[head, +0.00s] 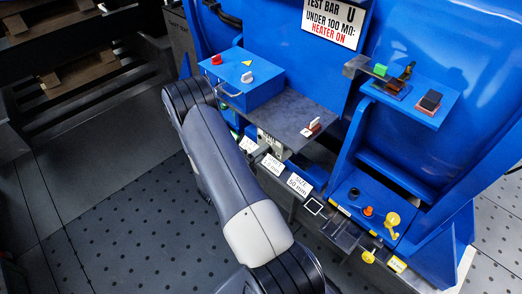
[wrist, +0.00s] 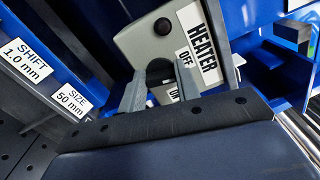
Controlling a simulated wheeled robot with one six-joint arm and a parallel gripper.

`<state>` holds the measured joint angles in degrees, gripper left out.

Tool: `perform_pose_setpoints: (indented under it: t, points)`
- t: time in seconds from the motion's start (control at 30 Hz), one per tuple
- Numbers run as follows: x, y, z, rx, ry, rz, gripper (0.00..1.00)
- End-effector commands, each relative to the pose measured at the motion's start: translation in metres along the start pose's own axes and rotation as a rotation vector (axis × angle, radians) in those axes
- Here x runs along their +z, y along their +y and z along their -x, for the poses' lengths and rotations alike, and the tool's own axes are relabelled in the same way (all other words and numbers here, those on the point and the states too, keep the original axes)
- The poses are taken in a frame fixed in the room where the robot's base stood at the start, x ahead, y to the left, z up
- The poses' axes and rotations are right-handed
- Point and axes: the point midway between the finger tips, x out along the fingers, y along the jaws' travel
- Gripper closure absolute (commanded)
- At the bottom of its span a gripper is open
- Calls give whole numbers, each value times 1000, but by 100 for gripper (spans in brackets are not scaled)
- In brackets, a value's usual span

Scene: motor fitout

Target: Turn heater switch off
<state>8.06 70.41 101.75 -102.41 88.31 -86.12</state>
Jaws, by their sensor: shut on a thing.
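The heater switch box (wrist: 137,42) is a light grey housing with a black round screw and a HEATER label (wrist: 200,45) in the wrist view. A small OFF label (wrist: 184,65) sits beside the switch, and a second label below it is partly covered. My gripper (wrist: 161,80) has its two grey fingers at the front of the box, shut on the dark heater switch lever (wrist: 160,68). The fingers hide much of the lever, so I cannot tell its position. In the head view my arm hides the gripper, and only a bit of the box (head: 269,145) shows.
A blue control box (head: 240,85) with a red knob stands above on a dark shelf (head: 292,112). SHIFT and SIZE labels (head: 300,184) line the ledge beside my arm. A sign (head: 334,22) reads HEATER ON. The perforated floor (head: 120,225) at left is clear.

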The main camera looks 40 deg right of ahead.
Motion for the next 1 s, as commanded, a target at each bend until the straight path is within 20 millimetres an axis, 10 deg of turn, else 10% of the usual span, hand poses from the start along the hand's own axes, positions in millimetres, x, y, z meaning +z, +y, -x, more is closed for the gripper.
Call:
perform_pose_setpoints:
  t: [0.97,1.0]
  points:
    - [0,1,0,0,-2,218,92]
    - [0,1,0,1,-2,218,67]
